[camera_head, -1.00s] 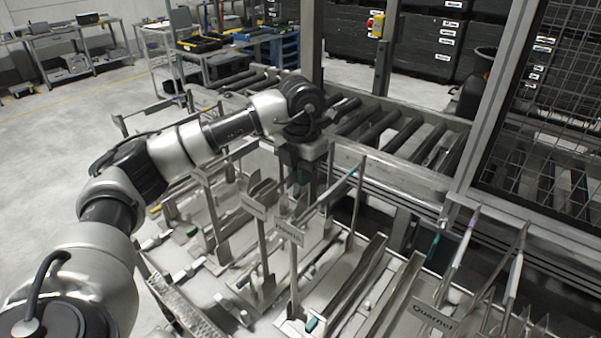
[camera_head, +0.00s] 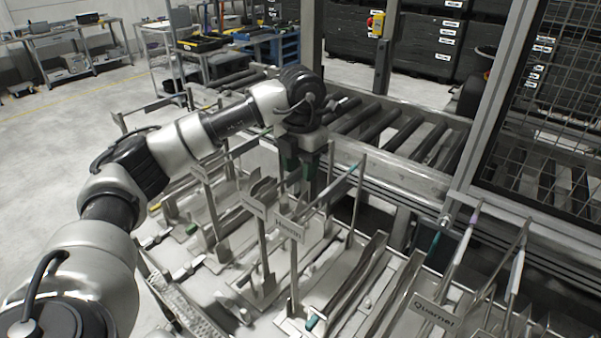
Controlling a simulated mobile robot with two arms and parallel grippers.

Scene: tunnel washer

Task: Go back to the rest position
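My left arm comes in from the left and reaches over a large tray rack (camera_head: 345,262) with metal dividers and small labelled plates. My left gripper (camera_head: 298,178) points down above the back part of the rack, in front of the roller conveyor. Its dark fingers appear apart, with a gap between them and nothing visible in it. The fingertips are partly hidden among the rack's upright plates, so I cannot tell whether they touch any. My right gripper is not in view.
A roller conveyor (camera_head: 385,128) runs behind the rack. A metal frame with a mesh panel (camera_head: 548,135) stands at the right. Upright posts and plates rise close around my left gripper. Open floor (camera_head: 60,160) lies at the left, with workbenches (camera_head: 70,58) far back.

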